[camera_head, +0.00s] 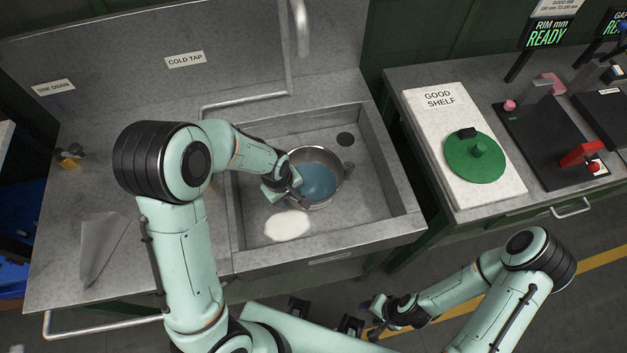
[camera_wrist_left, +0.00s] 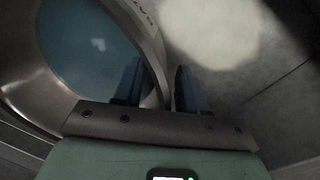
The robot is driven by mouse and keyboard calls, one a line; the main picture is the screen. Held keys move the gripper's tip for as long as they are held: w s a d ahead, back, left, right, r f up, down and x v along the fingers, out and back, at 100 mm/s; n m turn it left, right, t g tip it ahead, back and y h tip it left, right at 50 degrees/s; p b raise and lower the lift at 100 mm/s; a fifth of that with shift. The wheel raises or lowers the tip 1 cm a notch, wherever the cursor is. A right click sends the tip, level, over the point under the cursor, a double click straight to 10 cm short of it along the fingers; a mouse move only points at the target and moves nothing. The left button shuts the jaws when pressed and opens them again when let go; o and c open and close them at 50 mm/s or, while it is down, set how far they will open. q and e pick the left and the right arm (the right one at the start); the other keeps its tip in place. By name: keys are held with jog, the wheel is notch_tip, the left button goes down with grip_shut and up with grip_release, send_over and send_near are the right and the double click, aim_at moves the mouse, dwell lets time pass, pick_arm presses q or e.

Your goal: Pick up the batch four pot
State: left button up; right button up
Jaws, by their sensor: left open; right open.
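A round metal pot (camera_head: 331,163) with blue liquid inside stands in the sink basin. Its rim and the blue liquid (camera_wrist_left: 85,48) fill the left of the left wrist view. My left gripper (camera_head: 296,190) is open at the pot's near-left side. In the left wrist view its two dark fingers (camera_wrist_left: 157,88) stand apart, with the pot's rim passing between them. I cannot tell whether either finger touches the wall. My right gripper (camera_head: 373,318) is open and empty, low in front of the sink counter. No batch number is readable on the pot.
A white patch (camera_head: 288,225) lies on the basin floor beside the pot. The sink walls (camera_head: 398,170) surround the pot, and a tap (camera_head: 299,30) rises behind. A green disc (camera_head: 474,157) lies on the white good shelf (camera_head: 428,112) at right, beside a black gauge plate (camera_head: 548,140).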

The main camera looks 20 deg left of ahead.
pick_arm(q)
grip_shut()
dwell(1.4)
jog(key=shift+w+r, duration=0.1)
